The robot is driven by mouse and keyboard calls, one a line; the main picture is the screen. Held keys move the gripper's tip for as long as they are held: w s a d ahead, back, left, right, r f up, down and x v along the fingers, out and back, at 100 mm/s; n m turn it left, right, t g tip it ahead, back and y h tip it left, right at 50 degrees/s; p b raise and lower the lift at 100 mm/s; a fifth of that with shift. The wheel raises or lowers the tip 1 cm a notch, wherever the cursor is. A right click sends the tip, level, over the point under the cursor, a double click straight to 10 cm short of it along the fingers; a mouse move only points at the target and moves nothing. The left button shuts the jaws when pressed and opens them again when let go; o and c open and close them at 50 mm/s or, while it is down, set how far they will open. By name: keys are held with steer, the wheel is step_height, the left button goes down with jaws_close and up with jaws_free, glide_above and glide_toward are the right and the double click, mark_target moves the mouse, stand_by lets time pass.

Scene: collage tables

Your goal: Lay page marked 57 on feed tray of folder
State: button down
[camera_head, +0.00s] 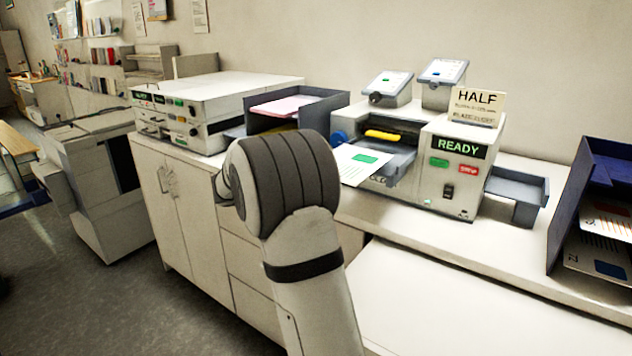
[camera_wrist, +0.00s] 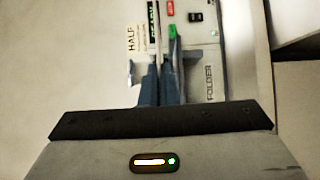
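A white page (camera_head: 352,170) with a green block and dark lines lies level over the left end of the folder (camera_head: 420,192); its number is not readable. The folder's grey-blue feed tray (camera_head: 398,163) shows beneath and behind the page. I cannot tell whether they touch. In the head view my arm hides my gripper. In the wrist view my gripper's narrow fingers (camera_wrist: 164,78) are close together, with the page (camera_wrist: 159,38) as a thin pale edge between them. The folder (camera_wrist: 211,60) with its label shows beyond.
The folder has a lit READY display (camera_head: 459,147) and a HALF sign (camera_head: 477,105). A grey tray holder with a pink sheet (camera_head: 283,106) stands left of it. An output tray (camera_head: 515,195) is at its right. A dark blue rack (camera_head: 570,205) with pages stands at far right.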

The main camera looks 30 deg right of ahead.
steer(key=shift+w+d, duration=0.25)
steer(key=w+d+f+p, duration=0.2)
steer(key=w+d+p, duration=0.1)
steer(key=d, duration=0.7)
steer(key=shift+w+d+f, duration=0.15)
steer(key=shift+w+f, duration=0.2)
steer(key=shift+w, duration=0.3)
steer(key=c, duration=2.1)
jaws_free()
steer(key=o, duration=0.5)
steer(key=b+v, duration=0.1)
steer(key=v, duration=0.6)
steer(key=shift+a+b, duration=0.35)
steer(key=shift+a, duration=0.05)
